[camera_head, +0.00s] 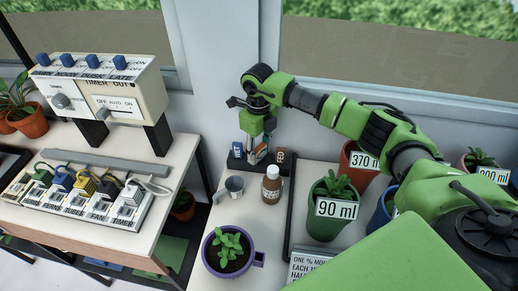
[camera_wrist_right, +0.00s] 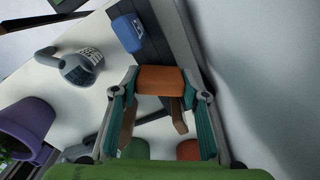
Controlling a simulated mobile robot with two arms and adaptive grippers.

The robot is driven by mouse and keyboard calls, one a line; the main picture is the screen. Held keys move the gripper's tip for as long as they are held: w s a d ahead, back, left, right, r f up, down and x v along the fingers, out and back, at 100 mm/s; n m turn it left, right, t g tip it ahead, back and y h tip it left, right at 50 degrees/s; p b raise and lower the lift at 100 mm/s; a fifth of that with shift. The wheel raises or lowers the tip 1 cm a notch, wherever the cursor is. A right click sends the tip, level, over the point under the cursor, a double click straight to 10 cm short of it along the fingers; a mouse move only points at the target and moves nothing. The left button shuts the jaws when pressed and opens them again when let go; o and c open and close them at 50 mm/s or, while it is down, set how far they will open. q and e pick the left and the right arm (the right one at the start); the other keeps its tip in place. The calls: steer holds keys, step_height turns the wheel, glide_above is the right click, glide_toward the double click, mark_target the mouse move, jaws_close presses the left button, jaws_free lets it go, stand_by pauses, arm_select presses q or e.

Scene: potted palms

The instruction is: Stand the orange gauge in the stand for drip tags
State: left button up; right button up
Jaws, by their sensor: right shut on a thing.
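The orange gauge (camera_wrist_right: 162,80) is between the fingers of my right gripper (camera_head: 257,150), which is shut on it. In the wrist view the gripper (camera_wrist_right: 165,98) has a finger on each side of the gauge. The dark stand for drip tags (camera_head: 236,164) lies at the back of the white table, below the gripper; it also shows in the wrist view (camera_wrist_right: 151,38). A blue tag (camera_head: 238,149) stands at its left part and a brown one (camera_head: 281,155) at its right. The gauge is over the stand between them; I cannot tell whether its foot is seated. My left gripper is out of view.
A grey cup (camera_head: 234,187) and a brown bottle (camera_head: 272,185) stand just in front of the stand. A purple pot (camera_head: 229,252) is nearer the front. A green pot marked 90 ml (camera_head: 325,222) stands right. A wall (camera_head: 225,60) is close behind.

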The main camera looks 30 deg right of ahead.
steer(key=shift+f, duration=0.1)
steer(key=o, duration=1.4)
steer(key=shift+o, duration=0.2)
steer(key=shift+r+p, duration=2.65)
steer(key=shift+r, duration=1.4)
steer(key=shift+a+f, duration=0.1)
